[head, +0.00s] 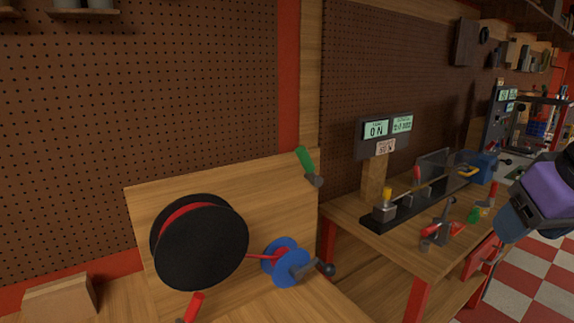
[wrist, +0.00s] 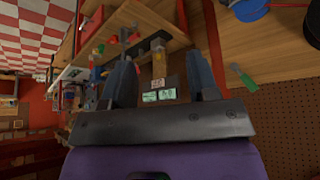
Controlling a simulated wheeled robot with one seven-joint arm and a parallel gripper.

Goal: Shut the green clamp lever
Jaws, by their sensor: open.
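A green clamp lever (head: 305,160) stands on the upper right edge of the wooden backboard, its handle tilted up and to the left from a grey metal pivot. It also shows in the wrist view (wrist: 243,77), to the right of my gripper's fingers and apart from them. My gripper (wrist: 158,55) is open, with two dark fingers spread and nothing between them. In the head view, part of my purple wrist shows at the right edge, far from the lever.
A black reel (head: 198,242) with red filament and a blue spool (head: 282,262) with a crank stand below the lever. A red handle (head: 193,307) is at the bottom. A workbench (head: 375,228) with a test rig and displays (head: 386,130) stands at right.

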